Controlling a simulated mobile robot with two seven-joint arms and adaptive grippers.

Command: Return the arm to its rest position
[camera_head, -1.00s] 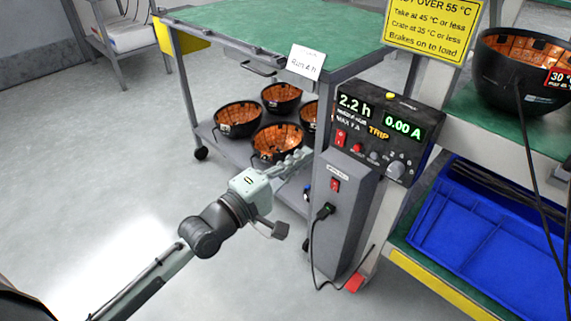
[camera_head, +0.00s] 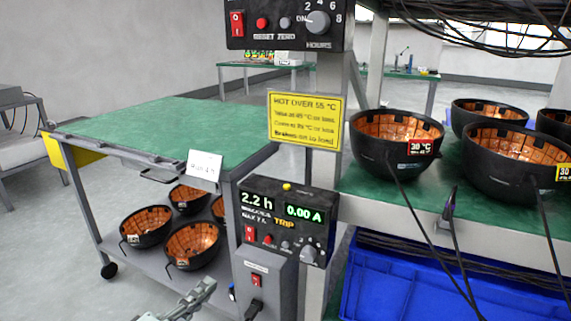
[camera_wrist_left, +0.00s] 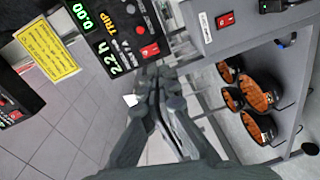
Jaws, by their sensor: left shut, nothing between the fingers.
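My left gripper (camera_head: 190,303) shows at the bottom edge of the head view, below the trolley's lower shelf and left of the grey switch box. Most of the left arm is cut off by the frame. In the left wrist view the gripper (camera_wrist_left: 160,88) has its fingers together, with nothing between them. It points toward the grey switch box (camera_wrist_left: 222,22) and the power unit (camera_wrist_left: 112,40), but I cannot tell the exact gap. My right gripper is not in view.
A green-topped trolley (camera_head: 150,125) carries several black bowls (camera_head: 193,246) on its lower shelf. The power unit (camera_head: 285,220) and grey switch box (camera_head: 262,285) stand beside the rack. Rack bowls (camera_head: 385,150) trail black cables. A blue bin (camera_head: 385,285) sits below. Floor at left is clear.

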